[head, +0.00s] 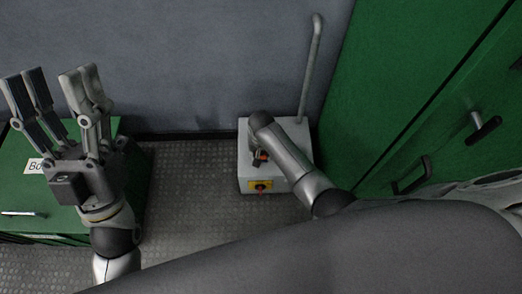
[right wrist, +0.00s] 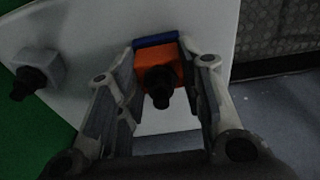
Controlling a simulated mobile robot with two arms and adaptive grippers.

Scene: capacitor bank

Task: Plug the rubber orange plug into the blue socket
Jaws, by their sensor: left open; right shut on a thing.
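The orange plug (right wrist: 160,72) is between the fingers of my right gripper (right wrist: 160,85) in the right wrist view. It has a black round part at its near end. The blue socket (right wrist: 156,41) shows as a strip right behind the plug's upper edge, on the white box (right wrist: 215,25). The plug covers most of the socket, and I cannot tell how deep it sits. In the head view the plug (head: 262,155) is a small orange patch at my right arm's end, over the box. My left gripper (head: 52,85) is open and empty, raised at the left.
A grey block with a black knob (right wrist: 38,72) is on the box, left of the plug. Green cabinets (head: 400,90) stand at the right; a green case (head: 60,200) stands at the left.

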